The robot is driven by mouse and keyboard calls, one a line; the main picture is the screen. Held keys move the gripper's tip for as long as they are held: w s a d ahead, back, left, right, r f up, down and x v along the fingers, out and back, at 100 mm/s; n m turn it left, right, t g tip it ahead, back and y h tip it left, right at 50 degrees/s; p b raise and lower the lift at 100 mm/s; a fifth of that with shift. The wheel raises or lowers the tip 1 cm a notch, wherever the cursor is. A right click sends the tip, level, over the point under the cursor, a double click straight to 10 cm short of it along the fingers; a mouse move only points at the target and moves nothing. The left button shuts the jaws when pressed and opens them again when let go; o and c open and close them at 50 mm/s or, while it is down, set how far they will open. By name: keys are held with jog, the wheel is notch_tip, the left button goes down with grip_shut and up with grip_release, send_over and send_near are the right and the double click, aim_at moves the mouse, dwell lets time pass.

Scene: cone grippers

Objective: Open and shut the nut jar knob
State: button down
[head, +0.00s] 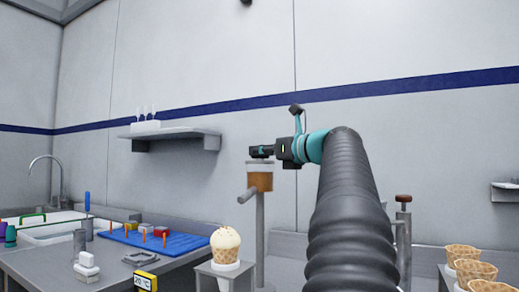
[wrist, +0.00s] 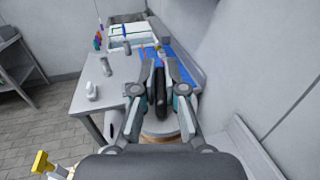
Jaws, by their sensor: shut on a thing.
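The nut jar (head: 260,180) is a clear-topped container with brown contents, held up on a grey post in the middle of the head view. My gripper (head: 262,151) is at the top of the jar, reaching in from the right. In the wrist view my gripper (wrist: 160,72) is shut on the nut jar knob (wrist: 161,98), a dark upright piece between the two fingers. Part of the jar's pale round top (wrist: 158,127) shows below the fingers. My fingers hide much of the knob, and its turn angle cannot be told.
A grey counter (head: 60,262) with a blue mat (head: 165,240) and a sink is at the left. An ice cream cone (head: 226,246) stands in a holder in front of the jar. Waffle cones (head: 463,254) stand at the right. A wall shelf (head: 170,140) is behind.

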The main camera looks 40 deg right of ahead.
jog(key=c, duration=1.2)
grip_release()
jog(key=shift+c, duration=0.2)
jog(key=shift+s, duration=0.1)
jog(key=s+d, duration=0.2)
jog(key=s, duration=0.9)
jog(key=shift+s, duration=0.4)
